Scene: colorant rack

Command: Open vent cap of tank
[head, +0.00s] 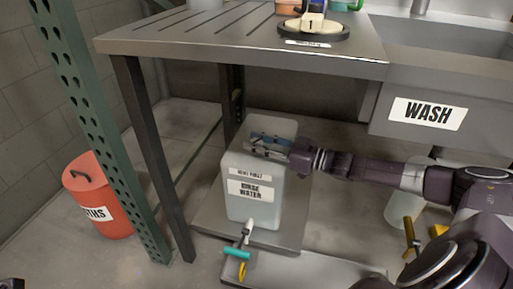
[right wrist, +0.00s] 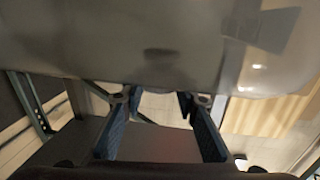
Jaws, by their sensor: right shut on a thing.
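The tank (head: 254,207) is a pale grey, translucent container labelled "VENT FIRST" and "RINSE WATER", standing upright under the steel bench. Its spigot (head: 247,232) with a teal lever is low on the front. My right gripper (head: 262,143) reaches in from the right to the tank's top, with its blue-padded fingers down at the top surface. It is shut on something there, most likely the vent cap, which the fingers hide. The right wrist view shows the blue fingers (right wrist: 160,115) spaced apart, close to a large pale surface. My left gripper does not show.
The bench (head: 240,50) overhangs the tank, with a round black stand (head: 312,30) on top. The "WASH" sink (head: 430,112) is at right. A red bin (head: 98,200) stands at left behind a green rack post (head: 100,150). A low metal tray (head: 300,268) lies in front.

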